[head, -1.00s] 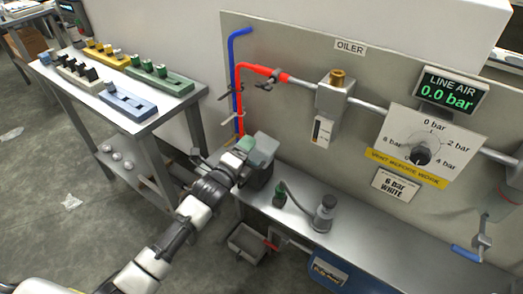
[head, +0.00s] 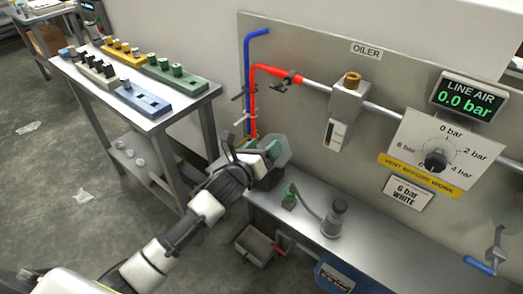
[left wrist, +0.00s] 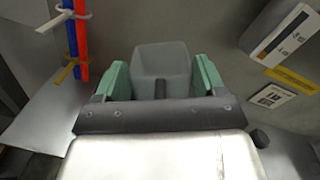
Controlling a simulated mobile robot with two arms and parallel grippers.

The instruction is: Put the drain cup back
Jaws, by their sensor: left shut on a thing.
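My left gripper (head: 268,151) reaches in from the left, over the left end of the metal bench in the head view. Its green pads are shut on the drain cup, a grey open box-like cup (left wrist: 162,62), which sits between both pads in the left wrist view. In the head view the grey cup (head: 284,152) is partly hidden by the gripper. The oiler (head: 346,101) with a brass cap is on the panel to the right, apart from the held cup. My right gripper is not in view.
Red hose (head: 253,100) and blue hose (head: 246,75) run down the panel beside the gripper. A small green-based fitting (head: 289,198) and a grey bottle (head: 333,219) stand on the bench (head: 400,262). A grey bin (head: 257,246) sits below.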

